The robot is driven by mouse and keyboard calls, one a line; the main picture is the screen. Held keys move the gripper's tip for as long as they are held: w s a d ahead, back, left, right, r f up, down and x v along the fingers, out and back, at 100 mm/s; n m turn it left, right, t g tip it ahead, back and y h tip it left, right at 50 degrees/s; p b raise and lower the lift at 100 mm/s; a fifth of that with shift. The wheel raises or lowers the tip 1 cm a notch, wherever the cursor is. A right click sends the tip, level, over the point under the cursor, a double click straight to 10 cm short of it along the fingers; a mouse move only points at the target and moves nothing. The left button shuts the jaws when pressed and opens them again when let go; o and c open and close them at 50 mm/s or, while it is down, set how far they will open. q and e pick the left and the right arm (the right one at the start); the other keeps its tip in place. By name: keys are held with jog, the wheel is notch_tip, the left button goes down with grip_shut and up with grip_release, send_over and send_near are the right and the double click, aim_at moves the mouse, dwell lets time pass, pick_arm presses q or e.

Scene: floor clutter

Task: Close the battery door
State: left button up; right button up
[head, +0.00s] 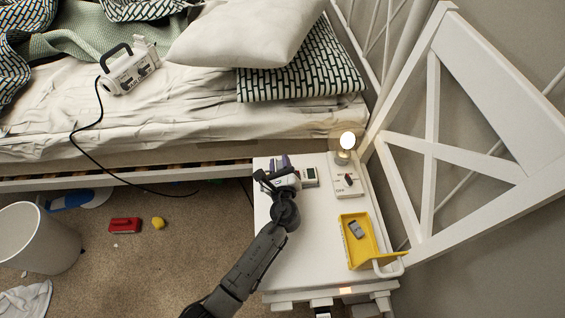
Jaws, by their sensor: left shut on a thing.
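My left gripper (277,177) is over the far left part of the white bedside table (285,270). It is shut on a small purple and white thing (283,163), which the fingers and wrist partly hide. A small grey-white device with a dark screen (309,176) sits just right of the gripper; I cannot tell whether the two are touching or one piece. I cannot make out a battery door or how far open it is. My right gripper is not in view.
A yellow tray (372,225) holding a small grey thing (356,230) stands at the table's right. A lit bulb (347,141) stands by a switch plate marked OFF (347,183). The bed (180,125) lies behind; a white bin (35,238) stands left.

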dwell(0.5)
pick_arm(q)
jog(key=o, duration=0.9)
jog(key=shift+c, duration=0.2)
jog(key=shift+s, duration=0.1)
jog(key=shift+s, duration=0.2)
jog(key=s+p, duration=0.1)
jog(key=s, duration=0.2)
jog(key=s+d+p, duration=0.1)
jog(key=s+p, duration=0.1)
jog(key=s, duration=0.2)
jog(key=s+p, duration=0.2)
jog(key=s, duration=0.2)
jog(key=shift+s+d, duration=0.2)
jog(key=shift+s+d+p, duration=0.15)
jog(key=shift+s+p, duration=0.15)
jog(key=shift+s, duration=0.6)
